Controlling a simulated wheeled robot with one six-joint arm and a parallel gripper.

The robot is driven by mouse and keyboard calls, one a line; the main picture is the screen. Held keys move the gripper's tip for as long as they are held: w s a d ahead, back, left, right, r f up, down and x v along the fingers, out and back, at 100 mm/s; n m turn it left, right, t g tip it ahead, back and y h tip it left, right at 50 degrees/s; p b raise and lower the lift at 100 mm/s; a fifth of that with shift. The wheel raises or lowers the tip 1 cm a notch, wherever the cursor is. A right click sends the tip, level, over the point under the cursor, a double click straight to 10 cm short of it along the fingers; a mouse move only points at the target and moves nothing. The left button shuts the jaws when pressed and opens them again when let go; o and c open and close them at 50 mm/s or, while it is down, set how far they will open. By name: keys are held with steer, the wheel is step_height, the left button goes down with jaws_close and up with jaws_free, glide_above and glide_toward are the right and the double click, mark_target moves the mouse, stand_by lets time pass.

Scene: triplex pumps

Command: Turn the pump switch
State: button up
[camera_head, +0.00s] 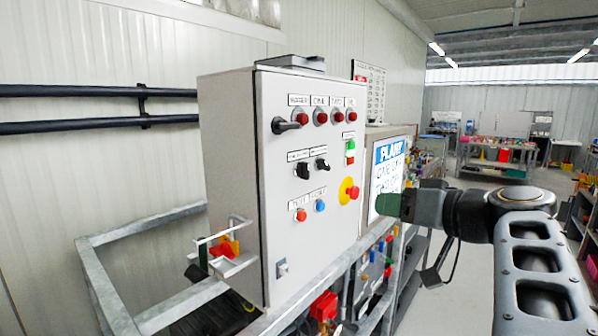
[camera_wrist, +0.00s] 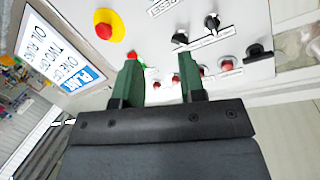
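A pale grey control box (camera_head: 285,235) stands left of my gripper in the head view. Its face carries two black rotary switches, a left one (camera_head: 303,171) and a right one (camera_head: 322,164); they also show in the wrist view, one (camera_wrist: 180,38) nearer the fingers than the other (camera_wrist: 212,22). A black lever handle (camera_head: 285,125) sits at the upper left of the face, also in the wrist view (camera_wrist: 258,52). The labels are too small to read, so I cannot tell which is the pump switch. My gripper (camera_wrist: 160,62) has its green fingers apart, empty, clear of the panel.
A red-on-yellow emergency stop (camera_head: 349,190), a row of red lamps (camera_head: 335,117), a green-red button pair (camera_head: 350,152), and red (camera_head: 301,215) and blue (camera_head: 320,205) buttons share the face. A metal frame (camera_head: 150,225) lies left.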

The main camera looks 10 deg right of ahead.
mark_target(309, 166)
steer(key=a+r+n+y, duration=0.3)
steer(key=a+r+n, duration=0.1)
steer(key=r+n, duration=0.25)
steer(key=shift+t, duration=0.3)
steer(key=p+x, duration=0.1)
steer(key=x, duration=0.3)
steer(key=p+x, duration=0.1)
steer(key=x, duration=0.3)
steer(key=f+p+x, duration=0.1)
steer(key=p+x, duration=0.1)
steer(key=x, duration=0.3)
steer(key=shift+s+a, duration=0.2)
steer(key=shift+s, duration=0.05)
